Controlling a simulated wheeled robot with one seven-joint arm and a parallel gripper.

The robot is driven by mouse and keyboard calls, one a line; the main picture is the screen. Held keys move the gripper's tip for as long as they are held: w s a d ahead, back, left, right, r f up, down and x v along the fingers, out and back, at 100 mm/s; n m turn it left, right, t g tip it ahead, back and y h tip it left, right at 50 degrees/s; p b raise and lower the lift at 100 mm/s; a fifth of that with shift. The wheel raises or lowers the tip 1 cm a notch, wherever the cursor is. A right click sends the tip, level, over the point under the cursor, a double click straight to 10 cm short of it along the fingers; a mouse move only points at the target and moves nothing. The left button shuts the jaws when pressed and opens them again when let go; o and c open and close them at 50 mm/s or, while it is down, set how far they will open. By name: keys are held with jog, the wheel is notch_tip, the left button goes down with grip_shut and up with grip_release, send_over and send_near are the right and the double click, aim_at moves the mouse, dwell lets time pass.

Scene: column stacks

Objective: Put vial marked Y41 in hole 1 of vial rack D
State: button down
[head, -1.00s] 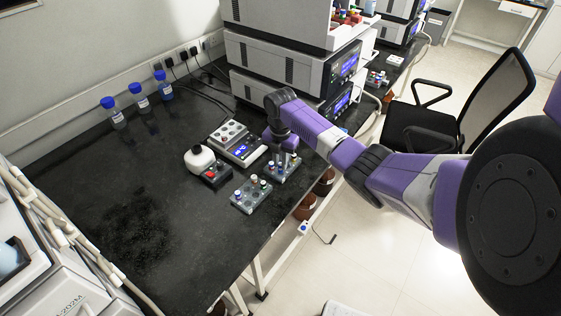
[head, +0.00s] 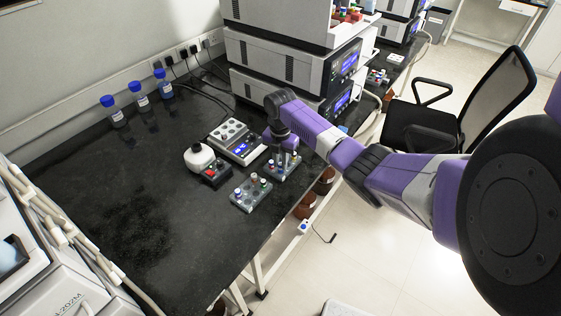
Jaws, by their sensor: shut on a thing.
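My gripper (head: 286,158) points down over a small grey vial rack (head: 272,175) near the front edge of the black bench. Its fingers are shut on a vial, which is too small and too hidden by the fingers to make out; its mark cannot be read. I cannot tell whether the vial is in a hole or above the rack. A second grey vial rack (head: 243,204) stands just to the lower left, with several vials with coloured caps in it. The rack letters and hole numbers are not readable.
A black device with a white round top and red knob (head: 203,163) and a pale instrument with a blue display (head: 238,142) stand left of the gripper. Blue-capped bottles (head: 141,102) stand by the wall. Stacked grey instruments (head: 290,60) rise behind. The bench's left part is clear.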

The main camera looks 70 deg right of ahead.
jog(key=shift+f, duration=0.2)
jog(key=shift+f+b, duration=0.3)
jog(key=shift+f, duration=0.05)
jog(key=shift+f, duration=0.1)
jog(key=c, duration=0.9)
grip_release()
jog(key=shift+c, duration=0.2)
jog(key=shift+r+p, duration=2.75)
jog(key=shift+r, duration=0.35)
